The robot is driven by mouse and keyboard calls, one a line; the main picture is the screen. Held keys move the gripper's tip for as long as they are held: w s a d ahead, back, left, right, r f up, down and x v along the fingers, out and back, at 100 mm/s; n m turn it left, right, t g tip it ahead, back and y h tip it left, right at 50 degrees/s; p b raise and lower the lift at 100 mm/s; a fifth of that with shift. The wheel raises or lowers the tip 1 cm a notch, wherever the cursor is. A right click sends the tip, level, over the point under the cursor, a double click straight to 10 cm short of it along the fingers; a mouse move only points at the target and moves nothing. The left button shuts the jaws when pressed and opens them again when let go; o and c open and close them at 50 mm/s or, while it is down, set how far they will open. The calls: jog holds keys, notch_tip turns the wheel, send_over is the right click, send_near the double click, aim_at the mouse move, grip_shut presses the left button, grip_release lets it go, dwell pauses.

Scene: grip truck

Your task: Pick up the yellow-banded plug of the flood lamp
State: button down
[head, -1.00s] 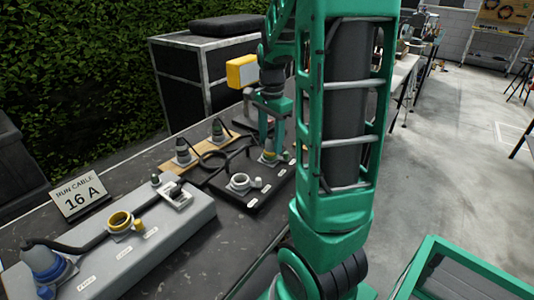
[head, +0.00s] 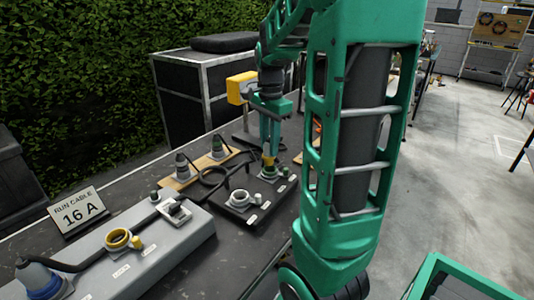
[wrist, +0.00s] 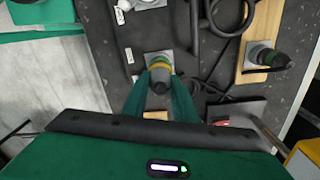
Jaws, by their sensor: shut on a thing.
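The yellow-banded plug (wrist: 159,68) stands on the dark box in the wrist view, with a grey body and a yellow ring. It also shows in the head view (head: 268,165) at the far end of the dark box (head: 236,212). My gripper (wrist: 162,82) is shut on the plug, with one green finger on each side of it. In the head view my gripper (head: 270,150) points down onto the plug from above. The fingers hide part of the plug there.
Two other plugs (head: 217,147) (head: 182,167) stand on a wooden board left of the dark box. Black cable loops lie between. A grey box (head: 150,235) with sockets and a blue plug (head: 40,278) is at the front left. A "RUN CABLE 16 A" sign (head: 77,213) stands behind it.

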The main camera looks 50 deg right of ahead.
jog(key=s+a+r, duration=0.3)
jog(key=a+r, duration=0.3)
jog(key=a, duration=0.4)
notch_tip(320, 180, up, 7)
jog(key=shift+a+r, duration=0.2)
jog(key=shift+a, duration=0.05)
jog(key=shift+d+f, duration=0.1)
jog(key=shift+w+d+f, duration=0.1)
jog(key=shift+d+f, duration=0.2)
jog(key=shift+d, duration=0.2)
jog(key=shift+w+a, duration=0.15)
jog(key=shift+a, duration=2.25)
